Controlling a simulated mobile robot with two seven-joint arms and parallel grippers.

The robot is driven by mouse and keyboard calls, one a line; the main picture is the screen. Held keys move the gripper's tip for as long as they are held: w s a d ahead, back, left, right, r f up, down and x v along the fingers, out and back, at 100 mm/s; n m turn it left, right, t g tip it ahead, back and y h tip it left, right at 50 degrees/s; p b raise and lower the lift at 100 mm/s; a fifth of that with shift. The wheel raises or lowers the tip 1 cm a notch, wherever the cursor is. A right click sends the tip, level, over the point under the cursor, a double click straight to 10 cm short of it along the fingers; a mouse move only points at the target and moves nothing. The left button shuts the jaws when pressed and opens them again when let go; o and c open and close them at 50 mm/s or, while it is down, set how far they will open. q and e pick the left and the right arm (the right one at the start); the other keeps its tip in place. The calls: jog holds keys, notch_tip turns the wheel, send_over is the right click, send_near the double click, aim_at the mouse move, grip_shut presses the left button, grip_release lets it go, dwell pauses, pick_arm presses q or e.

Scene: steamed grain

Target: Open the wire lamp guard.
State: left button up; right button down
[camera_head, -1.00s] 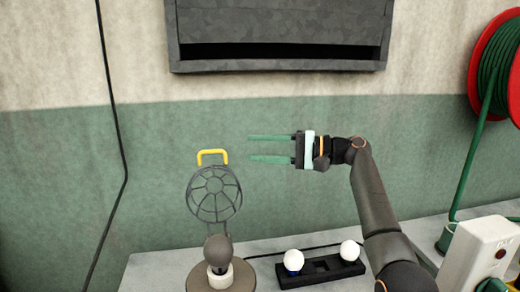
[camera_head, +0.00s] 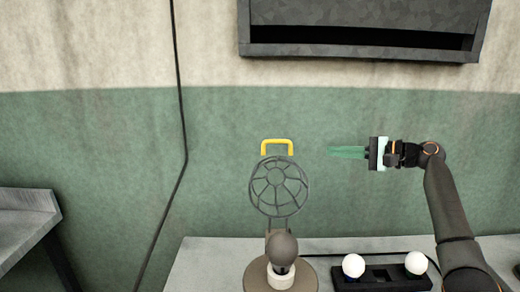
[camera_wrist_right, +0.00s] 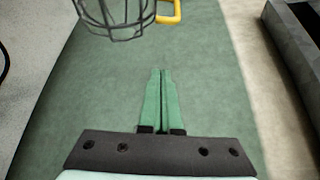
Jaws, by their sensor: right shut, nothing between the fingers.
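The wire lamp guard (camera_head: 279,187) is a round grey cage standing upright above the lamp base (camera_head: 253,279). Its yellow handle (camera_head: 277,142) is at the top. The dark grey bulb (camera_head: 282,249) below it, in a white socket, is uncovered by the cage. My right gripper (camera_head: 330,152) is to the right of the handle, apart from it, with its green fingers shut and empty. In the right wrist view the shut fingers (camera_wrist_right: 161,72) point toward the wall, with part of the guard (camera_wrist_right: 115,15) and handle (camera_wrist_right: 170,13) at the top edge. My left gripper is not in view.
A black holder (camera_head: 384,273) with two white bulbs (camera_head: 353,265) (camera_head: 416,262) sits on the grey bench right of the lamp. A dark box (camera_head: 365,40) hangs on the wall above. A grey table (camera_head: 25,225) stands at left. The air between handle and gripper is clear.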

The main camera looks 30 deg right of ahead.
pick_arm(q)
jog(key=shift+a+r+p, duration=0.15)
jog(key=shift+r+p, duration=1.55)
pick_arm(e)
jog(key=w+a, duration=0.6)
jog(key=a, duration=0.1)
jog(key=shift+a, duration=0.2)
jog(key=shift+f, duration=0.1)
